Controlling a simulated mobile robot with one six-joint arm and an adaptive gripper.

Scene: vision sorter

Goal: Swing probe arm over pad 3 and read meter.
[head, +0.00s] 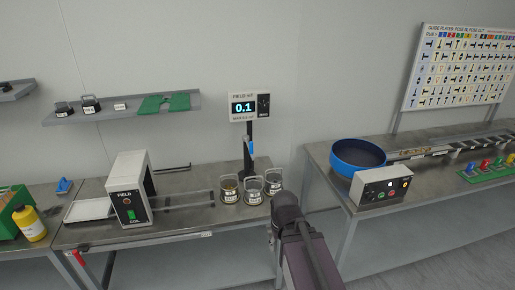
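A flat strip with dark patches (185,201) runs along the bench right of the "FIELD" coil box (131,190). I cannot make out pad numbers. My arm rises from the bottom centre, its dark joint in front of the bench's right end. My gripper's fingers do not show.
Three metal canisters with handles, among them the left one (229,191), stand at the bench's right end. A gap separates this bench from the right bench, which holds a blue bowl (345,170) and a control box (382,188). A yellow bottle (30,224) stands far left.

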